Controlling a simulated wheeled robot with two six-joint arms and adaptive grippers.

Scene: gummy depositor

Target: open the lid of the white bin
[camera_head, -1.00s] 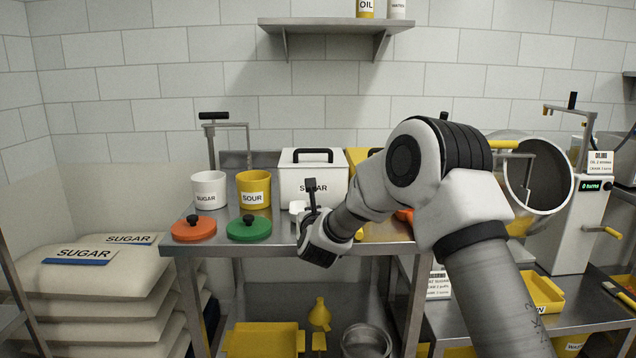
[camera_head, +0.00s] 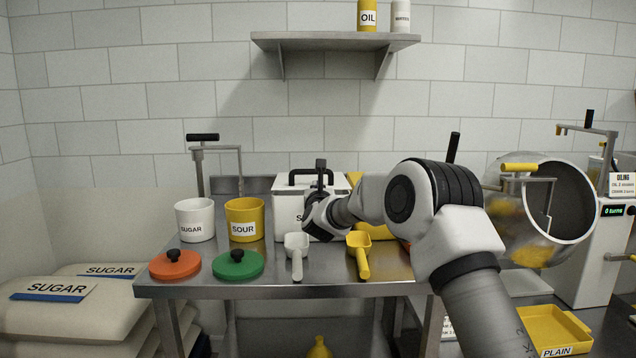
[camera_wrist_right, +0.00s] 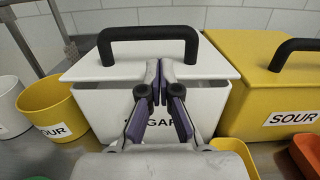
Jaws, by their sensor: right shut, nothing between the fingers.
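The white bin (camera_head: 288,218), labelled SUGAR, stands at the back of the steel table. Its flat white lid (camera_wrist_right: 120,68) lies on top, with a black arched handle (camera_head: 297,175); the handle also shows in the right wrist view (camera_wrist_right: 148,33). My right gripper (camera_head: 320,168) is shut and empty. In the right wrist view its fingertips (camera_wrist_right: 160,68) are at the lid's front edge, below the handle; I cannot tell whether they touch. The gripper and wrist hide part of the bin's front and label. My left gripper is not in view.
A yellow SOUR bin (camera_wrist_right: 240,70) stands right beside the white bin. White and yellow pots (camera_head: 245,220) stand to its left. A red lid (camera_head: 175,264), a green lid (camera_head: 238,265) and two scoops (camera_head: 296,245) lie in front. A shelf (camera_head: 335,40) hangs above.

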